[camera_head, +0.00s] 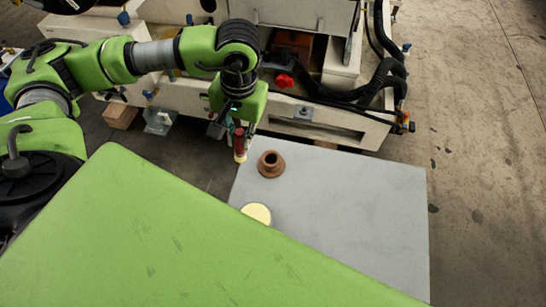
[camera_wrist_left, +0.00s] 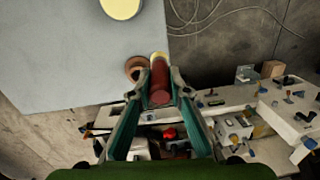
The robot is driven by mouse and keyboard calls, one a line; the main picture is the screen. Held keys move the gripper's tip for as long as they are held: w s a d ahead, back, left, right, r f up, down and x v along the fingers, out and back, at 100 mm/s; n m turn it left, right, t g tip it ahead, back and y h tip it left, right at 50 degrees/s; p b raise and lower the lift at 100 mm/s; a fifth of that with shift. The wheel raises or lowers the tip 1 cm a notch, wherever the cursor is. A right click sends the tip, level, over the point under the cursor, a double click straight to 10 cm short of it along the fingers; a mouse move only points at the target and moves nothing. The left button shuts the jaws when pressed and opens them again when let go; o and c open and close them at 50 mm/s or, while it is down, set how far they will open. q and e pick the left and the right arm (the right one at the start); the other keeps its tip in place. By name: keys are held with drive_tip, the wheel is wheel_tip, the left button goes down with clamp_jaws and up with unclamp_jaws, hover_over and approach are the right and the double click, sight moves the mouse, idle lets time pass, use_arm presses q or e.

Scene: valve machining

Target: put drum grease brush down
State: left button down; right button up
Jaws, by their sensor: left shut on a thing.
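My left gripper (camera_head: 238,130) is shut on the brush, near the back left corner of the grey table. The brush (camera_head: 240,146) has a dark red handle and a pale yellow tip that points down. In the left wrist view the red handle (camera_wrist_left: 160,83) sits between the two fingers, with the yellow tip at its far end. I cannot tell whether the tip touches anything. A brown flanged ring (camera_head: 271,164) stands on the table just right of the brush. A round pale yellow disc or tin top (camera_head: 257,213) lies nearer. My right gripper is not in view.
The grey table (camera_head: 370,220) is clear to the right of the ring. A large green panel (camera_head: 150,240) covers the lower left and hides the table's near part. A white machine (camera_head: 340,125) with black hoses and a red knob (camera_head: 284,80) stands behind the table.

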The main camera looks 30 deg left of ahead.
use_arm(q)
drive_tip(key=s+a, duration=0.1)
drive_tip(key=a, duration=0.5)
drive_tip(key=shift+n+h, duration=0.4)
drive_tip(key=shift+h, duration=0.1)
drive_tip(key=w+d+f+b, duration=0.1)
drive_tip(key=w+d+f, duration=0.2)
drive_tip(key=f, duration=0.1)
drive_tip(key=w+d+f+b, duration=0.1)
drive_tip(key=w+d+f, duration=0.2)
drive_tip(key=f, duration=0.1)
drive_tip(key=w+d+f+b, duration=0.1)
drive_tip(key=w+d+f, duration=0.2)
drive_tip(key=f, duration=0.2)
drive_tip(key=shift+w+d+f+b, duration=0.1)
drive_tip(key=shift+w+d+b, duration=0.15)
drive_tip(key=shift+w+b, duration=0.05)
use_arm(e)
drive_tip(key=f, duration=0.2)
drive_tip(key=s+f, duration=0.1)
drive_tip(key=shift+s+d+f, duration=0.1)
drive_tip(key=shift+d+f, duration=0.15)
use_arm(q)
drive_tip(key=shift+f, duration=0.1)
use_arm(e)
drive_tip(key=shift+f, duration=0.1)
